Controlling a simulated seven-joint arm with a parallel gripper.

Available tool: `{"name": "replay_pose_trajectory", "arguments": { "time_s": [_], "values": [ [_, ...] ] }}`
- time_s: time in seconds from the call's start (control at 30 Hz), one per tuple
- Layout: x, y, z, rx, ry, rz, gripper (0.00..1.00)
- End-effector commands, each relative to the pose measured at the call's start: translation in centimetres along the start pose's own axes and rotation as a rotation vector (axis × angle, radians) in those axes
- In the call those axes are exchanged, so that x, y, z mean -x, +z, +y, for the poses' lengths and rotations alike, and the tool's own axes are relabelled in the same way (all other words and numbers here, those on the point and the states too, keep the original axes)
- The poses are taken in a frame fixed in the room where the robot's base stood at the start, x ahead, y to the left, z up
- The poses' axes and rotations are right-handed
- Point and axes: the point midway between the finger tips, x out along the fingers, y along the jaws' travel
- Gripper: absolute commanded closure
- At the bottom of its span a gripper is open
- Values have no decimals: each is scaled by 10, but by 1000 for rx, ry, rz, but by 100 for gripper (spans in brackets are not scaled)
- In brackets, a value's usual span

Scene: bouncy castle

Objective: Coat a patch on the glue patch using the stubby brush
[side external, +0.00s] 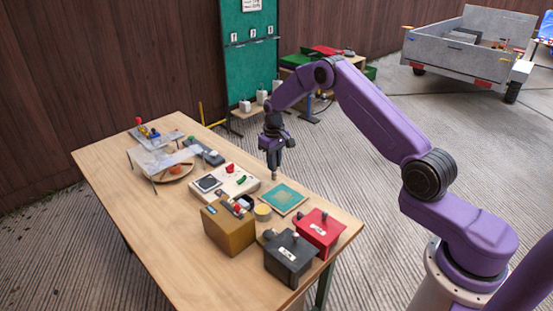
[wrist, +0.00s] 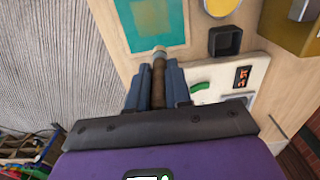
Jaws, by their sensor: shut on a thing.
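My gripper (side external: 274,158) is shut on the stubby brush (side external: 274,175), which points down above the table. In the wrist view my gripper (wrist: 157,85) has its two blue-grey fingers on either side of the brush (wrist: 159,66), whose pale tip shows beyond them. The glue patch (side external: 284,198) is a flat teal square with a pale border, lying on the table near its right edge. In the wrist view the patch (wrist: 165,38) has a lighter teal square in its middle. The brush tip appears above and apart from the patch, just off its near edge in the wrist view.
A round yellow-topped pot (side external: 263,212) and a black square cup (wrist: 225,40) stand beside the patch. A white panel with switches (side external: 238,186) is to its left. Brown (side external: 228,228), dark grey (side external: 290,260) and red (side external: 320,235) boxes stand at the front.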

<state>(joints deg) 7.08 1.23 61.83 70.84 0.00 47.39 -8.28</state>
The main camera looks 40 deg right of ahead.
Motion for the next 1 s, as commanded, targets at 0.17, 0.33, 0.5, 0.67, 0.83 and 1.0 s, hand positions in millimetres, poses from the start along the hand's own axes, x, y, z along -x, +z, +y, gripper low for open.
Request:
{"name": "replay_pose_trajectory", "arguments": {
  "time_s": [0.17,0.33,0.5,0.67,0.83,1.0],
  "values": [
    [-17,0,0,0,0,0,100],
    [-33,0,0,0,0,0,100],
    [-48,0,0,0,0,-1,100],
    [-65,2,0,0,0,-1,100],
    [-65,18,0,-1,0,-1,100],
    [-65,34,0,-1,0,-2,100]
  ]
}}
